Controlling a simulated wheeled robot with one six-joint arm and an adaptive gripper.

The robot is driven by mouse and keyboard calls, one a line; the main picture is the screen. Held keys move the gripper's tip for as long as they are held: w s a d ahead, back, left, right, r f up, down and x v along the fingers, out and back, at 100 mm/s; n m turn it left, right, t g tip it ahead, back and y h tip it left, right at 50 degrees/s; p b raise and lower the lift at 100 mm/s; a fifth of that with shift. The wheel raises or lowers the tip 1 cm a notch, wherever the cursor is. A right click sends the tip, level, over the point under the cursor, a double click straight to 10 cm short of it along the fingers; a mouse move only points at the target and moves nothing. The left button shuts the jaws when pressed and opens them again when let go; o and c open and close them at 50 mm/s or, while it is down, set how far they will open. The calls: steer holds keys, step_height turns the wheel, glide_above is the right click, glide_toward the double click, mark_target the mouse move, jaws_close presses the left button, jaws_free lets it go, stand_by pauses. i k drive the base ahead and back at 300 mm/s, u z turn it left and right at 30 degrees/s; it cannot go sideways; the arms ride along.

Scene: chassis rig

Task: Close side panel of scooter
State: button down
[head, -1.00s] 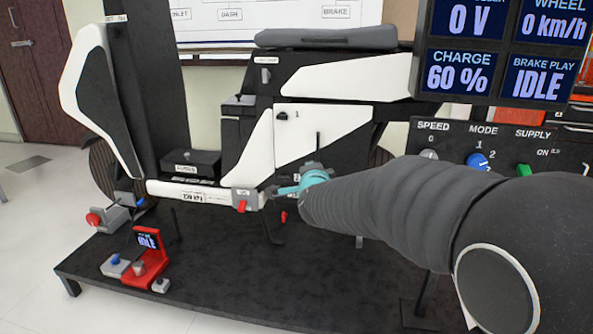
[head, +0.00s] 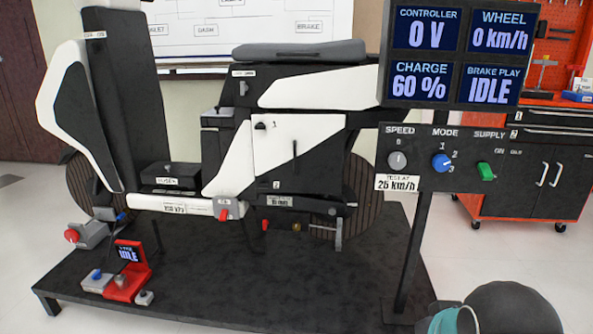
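The white side panel (head: 278,140) of the scooter shows in the middle of the head view, marked 1 at a small black knob (head: 258,125). A dark upright bar (head: 295,149) shows at the panel's right part. The panel looks roughly in line with the scooter's body (head: 222,150), but I cannot tell whether it is flush. Only a teal and dark part of my arm shows at the bottom right edge, well away from the panel. My gripper's fingers are out of the picture.
The scooter stands on a black platform (head: 215,285). A control board (head: 440,158) on a post and a display (head: 460,55) stand to its right. A red parts stand (head: 128,280) is at the platform's front left. A tool cabinet (head: 530,170) stands behind at right.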

mark_target(295, 152)
steer(key=u, duration=0.25)
steer(key=k, duration=0.25)
steer(key=z, duration=0.95)
steer(key=i, duration=1.35)
steer(key=u, duration=0.8)
